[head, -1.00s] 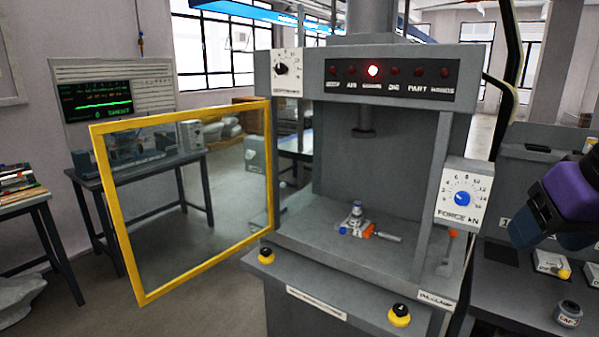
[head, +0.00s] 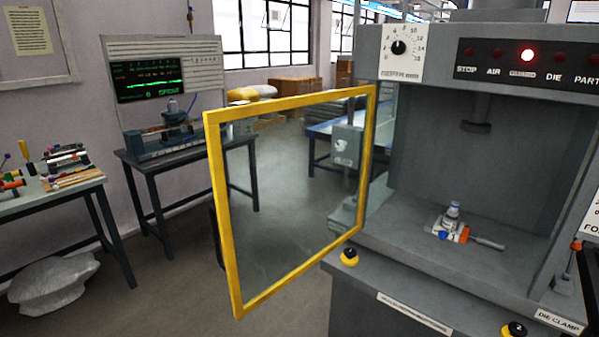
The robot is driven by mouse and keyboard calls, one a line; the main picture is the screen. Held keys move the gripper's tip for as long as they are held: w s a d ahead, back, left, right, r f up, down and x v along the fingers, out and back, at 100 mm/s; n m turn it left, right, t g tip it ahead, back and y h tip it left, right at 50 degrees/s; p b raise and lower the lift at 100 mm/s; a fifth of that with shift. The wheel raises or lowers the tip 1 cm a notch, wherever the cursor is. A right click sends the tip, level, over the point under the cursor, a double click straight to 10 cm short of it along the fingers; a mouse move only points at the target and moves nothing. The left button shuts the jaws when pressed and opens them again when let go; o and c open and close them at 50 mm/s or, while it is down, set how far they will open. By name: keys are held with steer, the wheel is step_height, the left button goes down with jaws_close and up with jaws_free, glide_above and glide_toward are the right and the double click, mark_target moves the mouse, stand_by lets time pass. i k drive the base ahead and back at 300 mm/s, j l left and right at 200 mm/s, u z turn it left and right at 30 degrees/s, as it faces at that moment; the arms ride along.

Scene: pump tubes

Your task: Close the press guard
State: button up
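The press guard (head: 221,220) is a clear panel in a yellow frame, in the head view left of centre. It stands swung open, hinged at the left side of the grey press (head: 420,150), and sticks out to the left and towards me. The press opening is uncovered. Inside it a small die part with a blue-and-white piece (head: 452,212) sits on the bed below the ram (head: 476,125). My gripper is not in the picture.
Black buttons on yellow bases (head: 349,257) sit on the press front. A bench with a device (head: 175,140) stands behind the guard, and a table with tools (head: 60,180) is at the left. A pale sack (head: 50,284) lies on the floor.

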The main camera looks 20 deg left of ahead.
mark_target(212, 119)
steer(key=j+z, duration=0.15)
steer(key=j, duration=0.55)
steer(key=j+z, duration=0.15)
steer(key=j, duration=0.55)
steer(key=j+z, duration=0.2)
steer(key=j, duration=0.5)
steer(key=k+j+z, duration=0.15)
steer(key=j, duration=0.9)
steer(key=k+j, duration=0.1)
steer(key=j, duration=0.25)
steer(key=k+l+u, duration=0.25)
steer(key=u, duration=0.2)
steer(key=l, duration=0.1)
